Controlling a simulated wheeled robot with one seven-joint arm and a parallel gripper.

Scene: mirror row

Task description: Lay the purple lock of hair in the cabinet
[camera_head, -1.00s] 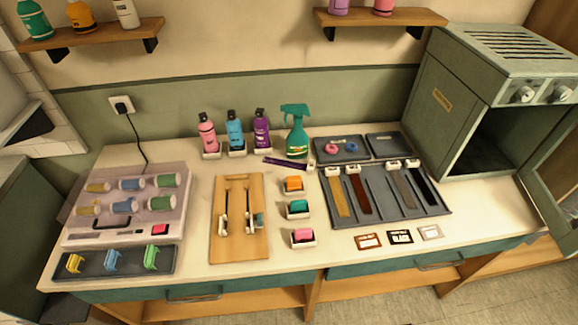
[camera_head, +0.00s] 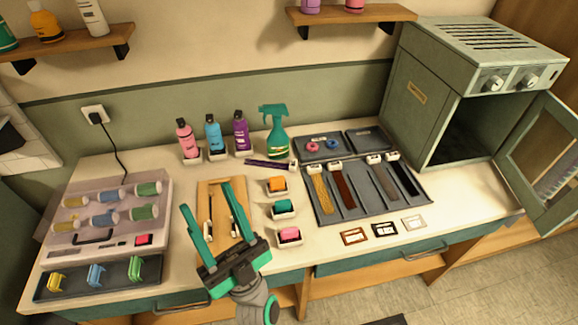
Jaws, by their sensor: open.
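The purple lock of hair (camera_head: 266,164) lies on the white counter behind the small coloured pots, with a pale clip at its right end. It is left of the grey hair tray. The grey-green cabinet (camera_head: 418,107) stands at the right back of the counter. Its door (camera_head: 545,160) is open to the right and its dark inside shows. My gripper (camera_head: 208,195) is open and empty, with teal fingers, above the wooden board at the front. It is in front of and left of the purple lock, well apart from it.
A grey tray (camera_head: 432,198) holds several hair locks. Bottles (camera_head: 187,140) and a green spray bottle (camera_head: 275,130) stand along the back. Orange, teal and pink pots (camera_head: 289,236) stand between the board and tray. A roller case (camera_head: 160,213) is at left. Cards (camera_head: 384,230) lie in front.

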